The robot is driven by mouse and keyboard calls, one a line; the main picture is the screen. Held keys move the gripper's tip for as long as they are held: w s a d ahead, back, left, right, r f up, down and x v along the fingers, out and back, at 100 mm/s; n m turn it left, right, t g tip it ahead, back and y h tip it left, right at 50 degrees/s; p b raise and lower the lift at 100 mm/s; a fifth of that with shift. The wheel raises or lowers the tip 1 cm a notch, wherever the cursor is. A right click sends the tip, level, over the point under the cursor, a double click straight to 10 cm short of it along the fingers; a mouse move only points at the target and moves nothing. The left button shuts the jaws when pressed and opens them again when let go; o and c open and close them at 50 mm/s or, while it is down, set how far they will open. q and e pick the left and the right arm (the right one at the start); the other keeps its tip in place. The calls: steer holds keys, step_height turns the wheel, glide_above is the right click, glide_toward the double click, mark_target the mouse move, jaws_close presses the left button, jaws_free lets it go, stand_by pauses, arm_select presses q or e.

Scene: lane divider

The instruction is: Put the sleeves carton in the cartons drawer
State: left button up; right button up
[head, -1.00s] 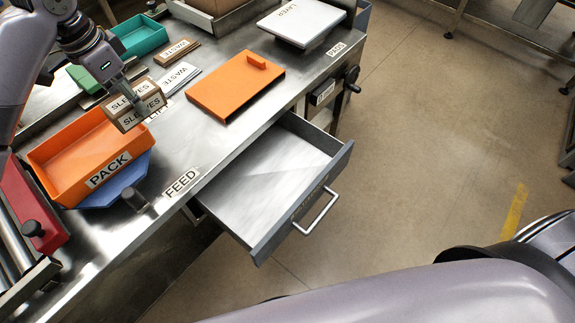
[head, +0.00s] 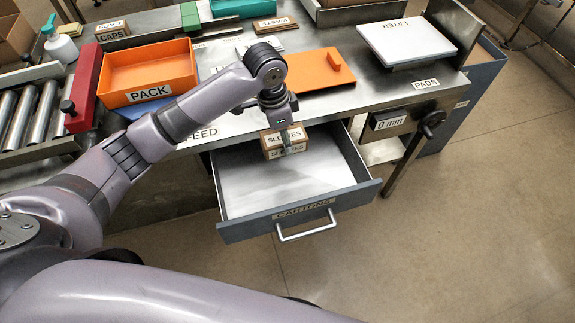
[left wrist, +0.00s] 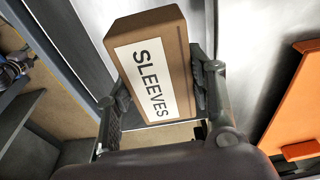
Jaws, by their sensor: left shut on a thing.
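The sleeves carton (head: 284,142) is a small brown box with white SLEEVES labels. My left gripper (head: 285,140) is shut on it, and in the left wrist view the carton (left wrist: 150,70) sits between the two fingers (left wrist: 160,95). The cartons drawer (head: 305,212) is pulled out, with a grey front labelled CARTONS and a bare metal floor. In the head view the carton appears over the back part of the drawer; its height above the floor is hard to tell. My right gripper is not in view.
The drawer's handle (head: 306,230) sticks out at the front. An orange PACK tray (head: 150,76), an orange lid (head: 318,70) and a white LAYER board (head: 408,42) are on the bench above. The drawer looks empty.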

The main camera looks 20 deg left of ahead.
arm_select(q)
step_height(320, 180, down, 8)
steer(key=shift+d, duration=0.15)
steer(key=shift+f, duration=2.7)
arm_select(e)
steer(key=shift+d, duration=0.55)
arm_select(q)
steer(key=shift+f, duration=0.1)
steer(key=o, duration=0.9)
steer(key=shift+o, duration=0.2)
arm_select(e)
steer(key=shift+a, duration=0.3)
